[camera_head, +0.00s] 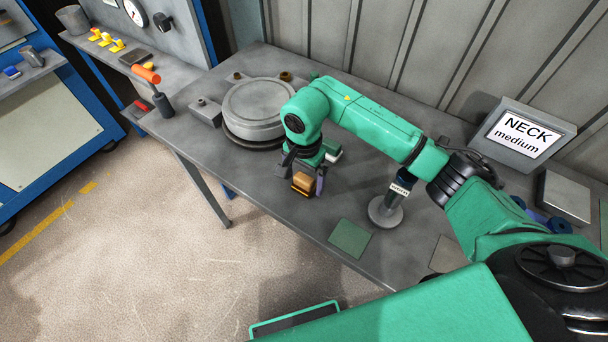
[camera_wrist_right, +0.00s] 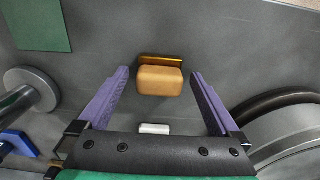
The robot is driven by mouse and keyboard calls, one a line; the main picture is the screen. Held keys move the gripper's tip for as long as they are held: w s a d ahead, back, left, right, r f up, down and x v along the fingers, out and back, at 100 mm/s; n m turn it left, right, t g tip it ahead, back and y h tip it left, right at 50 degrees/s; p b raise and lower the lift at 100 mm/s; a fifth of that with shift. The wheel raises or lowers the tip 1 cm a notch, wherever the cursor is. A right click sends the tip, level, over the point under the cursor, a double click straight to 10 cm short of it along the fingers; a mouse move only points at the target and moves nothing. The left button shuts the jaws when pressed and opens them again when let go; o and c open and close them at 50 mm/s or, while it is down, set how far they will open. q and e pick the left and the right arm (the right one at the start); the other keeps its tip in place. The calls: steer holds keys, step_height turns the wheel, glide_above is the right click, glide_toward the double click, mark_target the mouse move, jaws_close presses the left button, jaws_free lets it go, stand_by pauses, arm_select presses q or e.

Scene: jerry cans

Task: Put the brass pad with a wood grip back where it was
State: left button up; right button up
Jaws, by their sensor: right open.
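The brass pad with a wood grip (camera_head: 302,184) rests on the grey table near its front edge. In the right wrist view its block-shaped wooden grip (camera_wrist_right: 160,82) shows, with a strip of brass along its far side. My right gripper (camera_head: 306,175) is open above the pad. In the right wrist view, the purple fingers (camera_wrist_right: 160,74) stand to either side of the grip, with a visible gap on each side. In the head view the hand partly hides the pad. My left gripper is in neither view.
A green square (camera_head: 350,239) lies on the table right of the pad. A round-based tool (camera_head: 385,214) stands beyond it. A large round grey lid (camera_head: 258,104) is behind left. A small white object (camera_wrist_right: 154,128) lies near the pad. A NECK medium sign (camera_head: 520,135) stands at right.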

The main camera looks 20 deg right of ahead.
mark_target(304, 177)
steer(key=shift+r, duration=0.3)
step_height(304, 177, up, 7)
steer(key=b, duration=0.3)
steer(key=shift+w+f, duration=0.1)
step_height(304, 177, up, 5)
steer(key=shift+f, duration=0.1)
